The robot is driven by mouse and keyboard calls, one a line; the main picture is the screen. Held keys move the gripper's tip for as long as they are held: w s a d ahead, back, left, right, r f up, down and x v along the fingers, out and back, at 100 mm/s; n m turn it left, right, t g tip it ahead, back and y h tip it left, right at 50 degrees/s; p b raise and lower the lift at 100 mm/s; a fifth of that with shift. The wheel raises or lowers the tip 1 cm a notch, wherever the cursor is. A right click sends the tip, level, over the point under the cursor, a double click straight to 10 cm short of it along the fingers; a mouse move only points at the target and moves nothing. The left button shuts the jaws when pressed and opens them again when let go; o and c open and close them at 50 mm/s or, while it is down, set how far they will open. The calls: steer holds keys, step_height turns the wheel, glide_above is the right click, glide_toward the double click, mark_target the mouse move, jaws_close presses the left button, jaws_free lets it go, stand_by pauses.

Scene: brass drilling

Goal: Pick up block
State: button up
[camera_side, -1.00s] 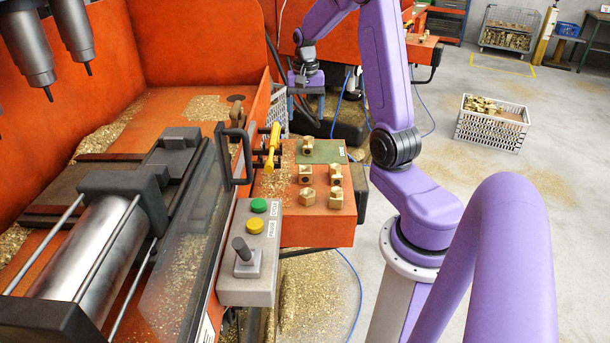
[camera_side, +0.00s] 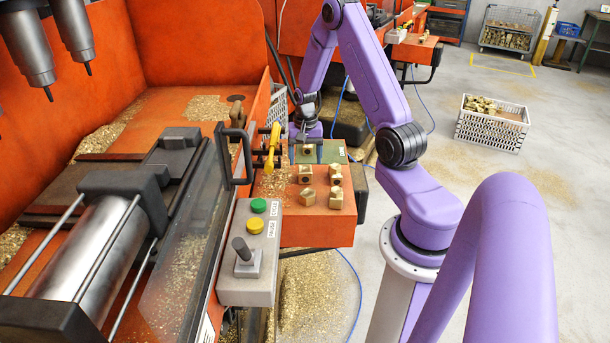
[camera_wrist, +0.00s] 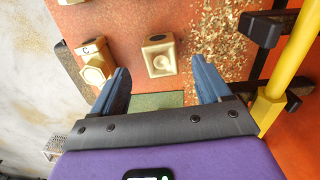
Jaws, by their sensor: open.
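Several brass blocks lie on the orange ledge beside the machine. In the side view, one block (camera_side: 305,174) stands at the left, another (camera_side: 335,174) to its right, and others such as this block (camera_side: 308,197) lie nearer the front edge. My gripper (camera_wrist: 160,85) is open and empty in the wrist view. A brass block (camera_wrist: 159,56) with a round hole shows ahead of and between its blue fingers, not touching them. Another block (camera_wrist: 95,62), marked with a letter, lies to the left. In the side view my gripper is over the ledge's back end.
A yellow handle (camera_side: 272,145) and a black handle (camera_side: 237,155) rise left of the blocks. Brass chips (camera_wrist: 222,45) cover part of the ledge. A green patch (camera_side: 320,151) lies at its back. A control box (camera_side: 249,250) stands in front.

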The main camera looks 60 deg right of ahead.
mark_target(305, 168)
steer(key=shift+w+d+f, duration=0.1)
steer(key=shift+f, duration=1.3)
steer(key=shift+w+d+f, duration=0.1)
steer(key=shift+f, duration=1.3)
steer(key=shift+c, duration=0.3)
jaws_close()
